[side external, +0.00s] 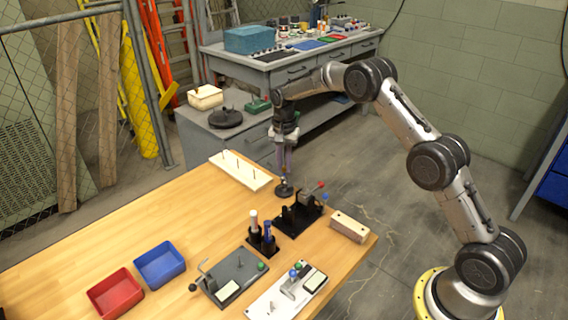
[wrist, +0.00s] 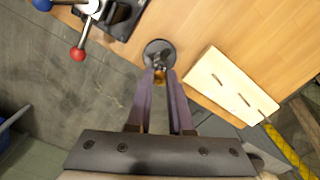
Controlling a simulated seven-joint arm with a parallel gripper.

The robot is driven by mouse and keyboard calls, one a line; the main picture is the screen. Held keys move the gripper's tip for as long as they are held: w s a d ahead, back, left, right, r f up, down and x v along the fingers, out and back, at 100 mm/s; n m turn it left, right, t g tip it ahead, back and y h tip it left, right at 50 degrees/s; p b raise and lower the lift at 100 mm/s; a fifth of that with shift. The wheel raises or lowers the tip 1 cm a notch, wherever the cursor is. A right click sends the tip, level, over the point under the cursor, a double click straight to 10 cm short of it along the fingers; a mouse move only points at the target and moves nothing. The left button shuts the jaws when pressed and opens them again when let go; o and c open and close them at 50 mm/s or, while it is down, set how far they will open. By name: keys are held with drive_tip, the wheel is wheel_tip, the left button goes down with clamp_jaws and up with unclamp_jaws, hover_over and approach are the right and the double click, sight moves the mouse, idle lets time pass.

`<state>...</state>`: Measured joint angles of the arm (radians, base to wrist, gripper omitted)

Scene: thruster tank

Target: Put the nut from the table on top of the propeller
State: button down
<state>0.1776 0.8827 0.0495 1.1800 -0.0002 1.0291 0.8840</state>
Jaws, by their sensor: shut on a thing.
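My gripper (side external: 285,171) points straight down over the far edge of the wooden table, and its purple-grey fingers also show in the wrist view (wrist: 161,74). The fingers are shut on a small brass-coloured piece (wrist: 160,77), which looks like the nut. A dark round part on a small base, which looks like the propeller (side external: 284,190), stands on the table just below the fingertips. In the wrist view the propeller (wrist: 158,49) lies just beyond the fingertips. I cannot tell whether the nut touches it. The nut is too small to make out in the side view.
A cream board with pegs (side external: 240,171) lies left of the propeller. A black fixture with red and blue knobs (side external: 300,216) stands close on the near side. A wooden block (side external: 349,226), tool holder (side external: 262,243), red bin (side external: 116,294) and blue bin (side external: 160,264) are nearer. The left tabletop is clear.

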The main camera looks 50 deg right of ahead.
drive_tip(key=shift+f, duration=1.4)
idle(0.6)
drive_tip(key=c, duration=0.7)
unclamp_jaws()
drive_tip(key=shift+c, duration=0.2)
drive_tip(key=shift+r, duration=0.1)
wheel_tip(320, 180, up, 18)
drive_tip(key=shift+f, duration=0.2)
